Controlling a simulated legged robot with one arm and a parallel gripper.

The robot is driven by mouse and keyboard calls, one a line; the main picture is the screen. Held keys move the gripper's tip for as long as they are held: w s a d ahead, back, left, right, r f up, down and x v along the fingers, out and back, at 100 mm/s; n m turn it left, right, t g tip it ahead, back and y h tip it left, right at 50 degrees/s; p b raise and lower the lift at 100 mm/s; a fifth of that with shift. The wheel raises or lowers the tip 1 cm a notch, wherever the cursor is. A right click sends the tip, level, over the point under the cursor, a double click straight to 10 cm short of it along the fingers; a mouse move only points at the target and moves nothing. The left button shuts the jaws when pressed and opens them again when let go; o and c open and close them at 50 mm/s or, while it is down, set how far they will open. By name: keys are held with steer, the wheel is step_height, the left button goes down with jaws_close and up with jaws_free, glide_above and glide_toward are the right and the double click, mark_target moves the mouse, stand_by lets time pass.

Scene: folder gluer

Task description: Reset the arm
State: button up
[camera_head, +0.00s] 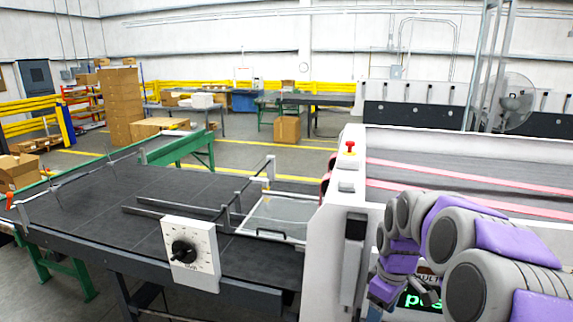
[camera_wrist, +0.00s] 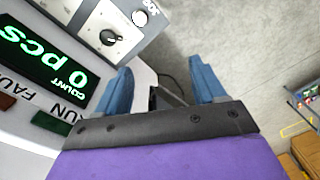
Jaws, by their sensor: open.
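My gripper (camera_wrist: 163,88) shows in the wrist view with its two blue fingers spread apart. Nothing is between the fingers except a view of the grey floor and a dark cable or bracket. My grey and purple arm (camera_head: 470,250) is folded at the lower right of the head view, in front of the folder gluer (camera_head: 335,200). In the wrist view the machine's control panel (camera_wrist: 80,75) is left of the fingers, with a lit green count display (camera_wrist: 40,55) and a black knob (camera_wrist: 110,38). Whether the left finger touches the panel cannot be told.
A dark conveyor table (camera_head: 120,200) with a white dial box (camera_head: 190,254) fills the left. A red emergency button (camera_head: 349,147) tops the machine. Stacked cartons (camera_head: 122,105) and yellow rails stand farther back. Open floor (camera_wrist: 250,60) lies right of the gripper in the wrist view.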

steer(key=s+a+f+m+b, duration=0.2)
steer(key=s+m, duration=0.1)
steer(key=s, duration=0.7)
steer(key=s+a+f+m+g+b, duration=0.1)
steer(key=s+a+f+m, duration=0.1)
steer(key=s, duration=0.9)
steer(key=s+a+f+m+b, duration=0.2)
steer(key=s+a+m, duration=0.1)
steer(key=s, duration=0.8)
steer(key=shift+a+f+m+g+h+b, duration=0.15)
steer(key=shift+a+m+g+h+b, duration=0.15)
steer(key=shift+a, duration=0.35)
